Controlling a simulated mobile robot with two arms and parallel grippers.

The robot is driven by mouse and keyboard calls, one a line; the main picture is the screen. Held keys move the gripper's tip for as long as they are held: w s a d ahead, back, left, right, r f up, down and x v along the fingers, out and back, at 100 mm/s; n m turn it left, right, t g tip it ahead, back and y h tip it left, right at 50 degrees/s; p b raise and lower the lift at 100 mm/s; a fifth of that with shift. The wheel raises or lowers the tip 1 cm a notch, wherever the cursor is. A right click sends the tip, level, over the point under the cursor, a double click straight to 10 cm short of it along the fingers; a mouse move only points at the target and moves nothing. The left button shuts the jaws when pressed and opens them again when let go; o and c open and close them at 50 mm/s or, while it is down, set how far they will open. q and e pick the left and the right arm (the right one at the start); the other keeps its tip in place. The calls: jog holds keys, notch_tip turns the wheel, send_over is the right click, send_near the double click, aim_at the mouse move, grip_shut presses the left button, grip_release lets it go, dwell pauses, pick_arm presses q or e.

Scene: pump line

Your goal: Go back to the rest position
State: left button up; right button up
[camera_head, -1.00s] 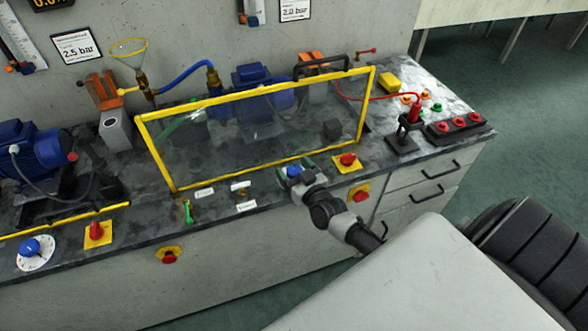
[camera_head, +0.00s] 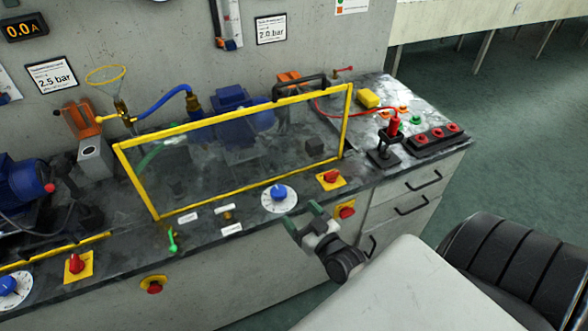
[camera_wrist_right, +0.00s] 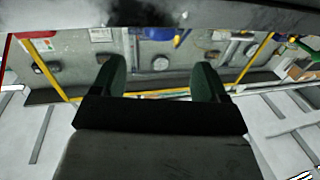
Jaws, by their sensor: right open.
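My right gripper (camera_head: 303,214) is open and empty. It is in front of the bench's front edge, just below and to the right of a blue knob on a white dial (camera_head: 279,196), and apart from it. In the right wrist view both green fingers of the gripper (camera_wrist_right: 156,78) are spread with nothing between them. My left gripper is in neither view.
A yellow-framed clear guard (camera_head: 138,186) stands on the bench behind the dial. A red knob on a yellow plate (camera_head: 331,178) is to the right, and a red emergency button (camera_head: 346,211) is on the bench front. Open floor (camera_head: 520,150) lies at right.

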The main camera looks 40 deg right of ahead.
jog(key=shift+s+f, duration=0.1)
dwell(0.5)
jog(key=s+a+f+g, duration=0.1)
jog(key=s+f+g, duration=0.25)
jog(key=f, duration=0.55)
jog(key=s+a+f+n+g, duration=0.1)
jog(key=s+a+f+g, duration=0.1)
jog(key=s+f, duration=0.45)
jog(key=s+a+f+g, duration=0.1)
jog(key=s+f+g, duration=0.15)
jog(key=f, duration=0.75)
jog(key=s+a+f+g, duration=0.1)
jog(key=s+f+g, duration=0.2)
jog(key=s, duration=0.4)
jog(key=s+a+f+n+g, duration=0.1)
jog(key=s+a+f+g, duration=0.1)
jog(key=s+f, duration=0.3)
jog(key=s+a+f+g, duration=0.1)
jog(key=s+f+g, duration=0.3)
jog(key=s, duration=0.6)
jog(key=shift+s+a+f+n+y, duration=0.15)
jog(key=shift+a+f+n+y, duration=0.15)
jog(key=shift+a+n, duration=0.1)
